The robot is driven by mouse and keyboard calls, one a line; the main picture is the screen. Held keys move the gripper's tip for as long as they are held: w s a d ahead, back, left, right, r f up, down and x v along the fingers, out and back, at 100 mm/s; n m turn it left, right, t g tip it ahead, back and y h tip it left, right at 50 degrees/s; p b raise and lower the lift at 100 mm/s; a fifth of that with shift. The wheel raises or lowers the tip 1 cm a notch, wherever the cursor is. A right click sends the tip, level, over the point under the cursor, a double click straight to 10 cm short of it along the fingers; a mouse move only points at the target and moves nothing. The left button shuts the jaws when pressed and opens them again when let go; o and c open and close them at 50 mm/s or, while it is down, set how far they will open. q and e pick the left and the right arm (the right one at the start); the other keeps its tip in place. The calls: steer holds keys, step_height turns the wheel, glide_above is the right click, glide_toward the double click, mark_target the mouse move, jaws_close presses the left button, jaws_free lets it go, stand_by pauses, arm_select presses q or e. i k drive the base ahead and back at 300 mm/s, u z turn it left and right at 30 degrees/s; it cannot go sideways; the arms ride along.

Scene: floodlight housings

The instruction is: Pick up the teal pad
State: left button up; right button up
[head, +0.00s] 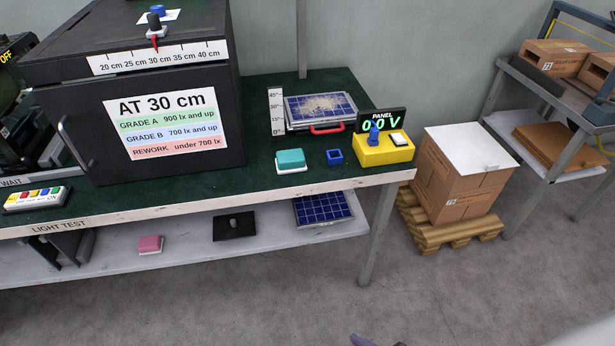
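The teal pad (290,157) sits on a small white base on the dark green top of the bench, near its front edge. A small purple-grey tip (361,341) shows at the bottom edge of the head view, seemingly part of my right gripper. It is far in front of and below the pad, and most of it is cut off. My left gripper is not in view.
A black light-test box (210,80) stands left of the pad. Behind the pad are a solar panel (320,107) and a red handle (327,129). A yellow voltage meter (384,150) stands at right. A pink pad (150,244) lies on the lower shelf (185,254). The floor in front is clear.

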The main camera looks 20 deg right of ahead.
mark_target(287, 160)
steer(key=z, duration=0.75)
steer(key=i, duration=0.4)
steer(key=z, duration=0.05)
